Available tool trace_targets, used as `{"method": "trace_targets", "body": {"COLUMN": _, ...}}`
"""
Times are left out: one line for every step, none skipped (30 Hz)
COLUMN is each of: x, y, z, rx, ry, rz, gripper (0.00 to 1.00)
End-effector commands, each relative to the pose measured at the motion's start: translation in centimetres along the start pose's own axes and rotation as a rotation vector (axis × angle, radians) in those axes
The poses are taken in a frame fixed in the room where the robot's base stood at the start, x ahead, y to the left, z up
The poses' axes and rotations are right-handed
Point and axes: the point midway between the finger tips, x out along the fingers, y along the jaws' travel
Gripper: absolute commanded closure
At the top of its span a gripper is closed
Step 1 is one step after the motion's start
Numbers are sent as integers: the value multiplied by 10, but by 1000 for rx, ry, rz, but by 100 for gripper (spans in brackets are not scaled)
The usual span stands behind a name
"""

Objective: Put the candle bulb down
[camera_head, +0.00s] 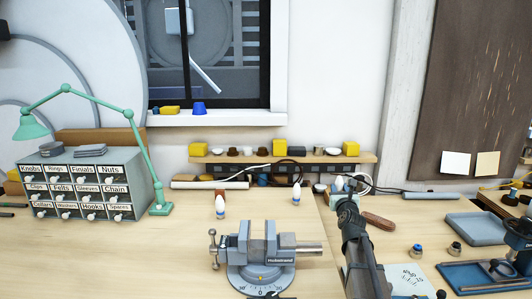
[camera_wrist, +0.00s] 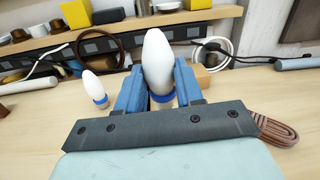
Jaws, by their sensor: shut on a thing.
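In the wrist view, my gripper (camera_wrist: 159,88) is shut on a white candle bulb (camera_wrist: 158,58) with a blue collar. The bulb stands nearly upright between the blue fingers, tip up. Its lower end is hidden by the gripper, so I cannot tell whether it touches the bench. In the head view, my gripper (camera_head: 344,186) is near the back of the bench, right of the vise. A second candle bulb (camera_head: 296,194) stands upright to its left and also shows in the wrist view (camera_wrist: 94,87). A third similar bulb (camera_head: 220,206) stands farther left.
A grey vise (camera_head: 262,245) stands at front centre. A labelled drawer cabinet (camera_head: 90,188) and green lamp (camera_head: 160,208) are at left. A shelf (camera_head: 280,157) runs behind. A brown coiled cord (camera_head: 378,220) lies right of my gripper. Bare bench shows between the two standing bulbs.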

Motion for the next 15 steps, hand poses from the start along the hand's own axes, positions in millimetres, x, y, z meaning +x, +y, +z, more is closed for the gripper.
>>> {"method": "trace_targets", "body": {"x": -5, "y": 1, "z": 2, "rx": -2, "ry": 0, "rz": -3, "gripper": 93}}
{"method": "trace_targets", "body": {"x": -8, "y": 2, "z": 3, "rx": -2, "ry": 0, "rz": -5, "gripper": 93}}
{"method": "trace_targets", "body": {"x": -10, "y": 3, "z": 4, "rx": -2, "ry": 0, "rz": -7, "gripper": 93}}
{"method": "trace_targets", "body": {"x": -13, "y": 4, "z": 5, "rx": -2, "ry": 0, "rz": -9, "gripper": 93}}
{"method": "trace_targets", "body": {"x": -15, "y": 4, "z": 6, "rx": -2, "ry": 0, "rz": -10, "gripper": 93}}
{"method": "trace_targets", "body": {"x": -18, "y": 6, "z": 7, "rx": -1, "ry": 1, "rz": -11, "gripper": 93}}
{"method": "trace_targets", "body": {"x": -21, "y": 7, "z": 8, "rx": -1, "ry": 1, "rz": -12, "gripper": 93}}
{"method": "trace_targets", "body": {"x": -24, "y": 9, "z": 9, "rx": -1, "ry": 1, "rz": -12, "gripper": 93}}
{"method": "trace_targets", "body": {"x": -27, "y": 11, "z": 10, "rx": -1, "ry": 1, "rz": -12, "gripper": 93}}
{"method": "trace_targets", "body": {"x": -30, "y": 12, "z": 11, "rx": -1, "ry": 1, "rz": -11, "gripper": 93}}
{"method": "trace_targets", "body": {"x": -34, "y": 14, "z": 12, "rx": -1, "ry": 1, "rz": -11, "gripper": 93}}
{"method": "trace_targets", "body": {"x": -39, "y": 18, "z": 12, "rx": 0, "ry": 1, "rz": -9, "gripper": 93}}
{"method": "trace_targets", "body": {"x": -44, "y": 22, "z": 12, "rx": -1, "ry": 1, "rz": -6, "gripper": 93}}
{"method": "trace_targets", "body": {"x": -49, "y": 26, "z": 12, "rx": -1, "ry": 1, "rz": -2, "gripper": 93}}
{"method": "trace_targets", "body": {"x": -57, "y": 34, "z": 12, "rx": 0, "ry": 0, "rz": 6, "gripper": 93}}
